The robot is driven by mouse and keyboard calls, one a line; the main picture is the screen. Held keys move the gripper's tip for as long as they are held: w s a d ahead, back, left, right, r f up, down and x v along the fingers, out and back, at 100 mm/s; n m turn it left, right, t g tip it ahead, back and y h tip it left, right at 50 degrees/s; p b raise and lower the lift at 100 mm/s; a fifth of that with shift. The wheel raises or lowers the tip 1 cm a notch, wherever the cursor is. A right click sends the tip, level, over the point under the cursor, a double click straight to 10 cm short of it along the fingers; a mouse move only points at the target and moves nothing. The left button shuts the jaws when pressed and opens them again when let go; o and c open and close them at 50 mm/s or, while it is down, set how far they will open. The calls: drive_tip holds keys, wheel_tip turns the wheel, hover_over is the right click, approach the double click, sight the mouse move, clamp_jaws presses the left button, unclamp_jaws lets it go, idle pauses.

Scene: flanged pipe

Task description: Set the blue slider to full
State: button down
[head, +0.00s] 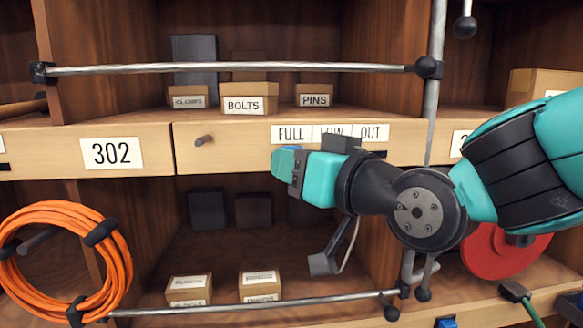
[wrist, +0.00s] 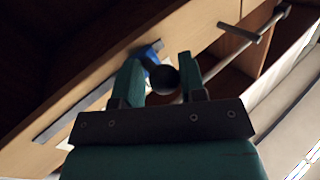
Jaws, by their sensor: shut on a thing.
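The blue slider (head: 288,149) shows as a small blue patch at my gripper's tip in the head view, below the FULL label (head: 291,133). In the wrist view its blue part (wrist: 151,50) sits near one end of a dark track (wrist: 75,112). A round black knob (wrist: 163,79) is between my fingers. My gripper (head: 284,163) is shut on this knob; its fingers also show in the wrist view (wrist: 161,80). In the head view my gripper hides most of the track. LOW (head: 332,132) and OUT (head: 370,132) labels lie to the right.
A peg (head: 204,140) sticks out of the board left of the labels. A metal rail (head: 230,68) crosses above, and an upright pole (head: 432,100) stands to the right. A lower rail (head: 250,305) and small boxes (head: 260,286) are below. An orange cable coil (head: 115,265) hangs at left.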

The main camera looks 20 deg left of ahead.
drive_tip(key=shift+a+r, duration=0.1)
drive_tip(key=c, duration=1.1)
unclamp_jaws()
drive_tip(key=shift+s, duration=0.1)
drive_tip(key=o, duration=0.4)
drive_tip(key=shift+a, duration=0.15)
drive_tip(key=b+v, duration=0.1)
drive_tip(key=v, duration=1.6)
drive_tip(key=shift+d+b, duration=0.25)
drive_tip(key=shift+b, duration=0.1)
drive_tip(key=shift+s, duration=0.1)
